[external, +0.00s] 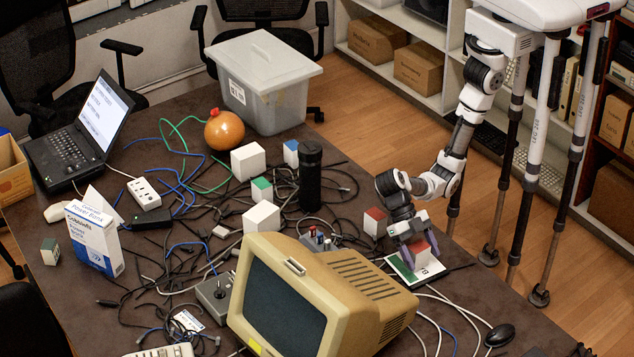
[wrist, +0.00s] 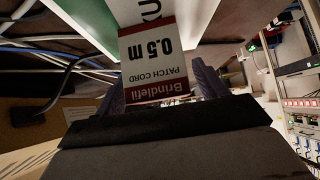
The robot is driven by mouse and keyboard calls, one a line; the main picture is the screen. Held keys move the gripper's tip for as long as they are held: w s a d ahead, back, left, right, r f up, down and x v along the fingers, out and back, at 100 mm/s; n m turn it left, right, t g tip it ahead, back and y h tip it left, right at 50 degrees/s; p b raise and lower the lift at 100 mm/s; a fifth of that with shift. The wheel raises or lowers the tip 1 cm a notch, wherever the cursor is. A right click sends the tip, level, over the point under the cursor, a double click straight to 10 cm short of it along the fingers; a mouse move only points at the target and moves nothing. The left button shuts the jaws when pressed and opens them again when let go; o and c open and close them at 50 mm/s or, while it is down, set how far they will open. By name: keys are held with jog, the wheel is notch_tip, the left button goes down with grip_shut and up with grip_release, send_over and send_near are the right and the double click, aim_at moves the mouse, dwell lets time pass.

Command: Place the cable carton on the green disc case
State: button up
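The cable carton (external: 422,256) is a small red and white box between my gripper's fingers. In the wrist view the carton (wrist: 154,62) reads "Brindlefil patch cord 0.5 m", upside down. My gripper (external: 418,246) points down at the table's right edge, its purple fingers on either side of the carton and apparently closed on it. The green disc case (external: 402,272), flat with a white part, lies right under the carton. Its green and white face (wrist: 92,22) also shows behind the carton in the wrist view. I cannot tell whether the carton touches the case.
A beige CRT monitor (external: 300,295) stands close in front of the case. Another red-topped box (external: 375,222) stands left of my gripper, and a black cylinder (external: 310,175) farther left. Cables tangle across the table. A grey bin (external: 262,85) stands at the back.

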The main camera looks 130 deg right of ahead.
jog(key=shift+r, duration=0.2)
jog(key=v, duration=1.2)
